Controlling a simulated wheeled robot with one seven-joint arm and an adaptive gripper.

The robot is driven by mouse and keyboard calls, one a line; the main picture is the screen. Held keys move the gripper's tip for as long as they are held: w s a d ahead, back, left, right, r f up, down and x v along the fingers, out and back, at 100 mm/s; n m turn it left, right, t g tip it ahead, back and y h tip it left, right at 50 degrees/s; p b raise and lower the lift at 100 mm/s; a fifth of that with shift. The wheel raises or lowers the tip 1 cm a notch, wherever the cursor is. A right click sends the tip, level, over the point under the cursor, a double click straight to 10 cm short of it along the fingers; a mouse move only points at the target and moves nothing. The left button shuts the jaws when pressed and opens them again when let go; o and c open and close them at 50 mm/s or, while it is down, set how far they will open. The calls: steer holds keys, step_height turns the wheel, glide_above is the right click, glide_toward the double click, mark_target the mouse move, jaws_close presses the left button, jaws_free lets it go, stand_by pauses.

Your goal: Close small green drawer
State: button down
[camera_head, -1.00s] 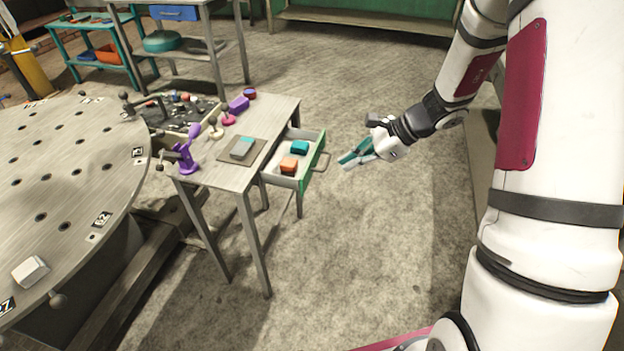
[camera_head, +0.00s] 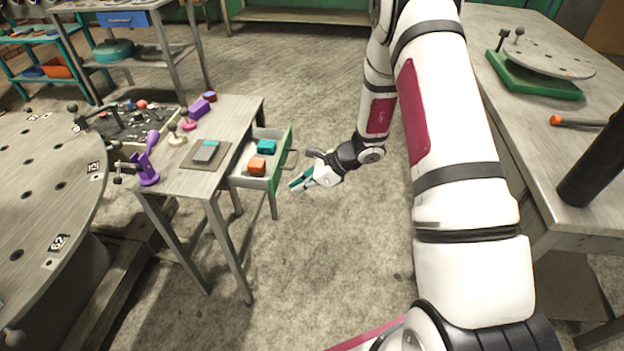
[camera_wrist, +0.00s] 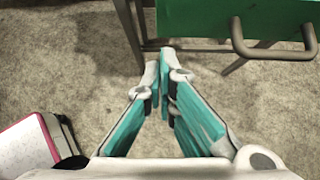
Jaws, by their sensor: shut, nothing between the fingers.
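The small green drawer (camera_head: 279,163) is pulled out from the right side of a small grey table (camera_head: 232,112). An orange block (camera_head: 256,167) and a teal block (camera_head: 266,146) lie inside it. In the wrist view its green front (camera_wrist: 200,18) and grey handle (camera_wrist: 270,48) fill the top right. My gripper (camera_head: 294,186) is shut and empty, in front of the drawer and a little right of it in the head view. In the wrist view my fingertips (camera_wrist: 165,58) are together, below and left of the handle, and appear apart from the drawer.
On the small table stand a purple clamp-like piece (camera_head: 147,160), a grey plate (camera_head: 205,153) and several small items. A round perforated table (camera_head: 40,190) is at left. A workbench (camera_head: 530,150) is at right. The floor between is clear.

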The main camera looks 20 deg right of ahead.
mark_target(242, 179)
steer(key=shift+w+a+r, duration=0.1)
steer(key=shift+w+a, duration=0.35)
steer(key=shift+a, duration=0.35)
steer(key=shift+w+a+r, duration=0.1)
steer(key=shift+w+a, duration=0.35)
steer(key=shift+a, duration=0.35)
steer(key=w+a+b, duration=0.1)
steer(key=w+a, duration=0.1)
steer(key=a, duration=0.1)
steer(key=w+a+b, duration=0.1)
steer(key=w+a, duration=0.1)
steer(key=a, duration=0.2)
steer(key=w+a+b, duration=0.1)
steer(key=w+a, duration=0.1)
steer(key=a, duration=0.2)
steer(key=shift+w+a, duration=0.15)
steer(key=shift+w, duration=0.15)
steer(key=shift+w+a, duration=0.1)
steer(key=shift+a, duration=0.15)
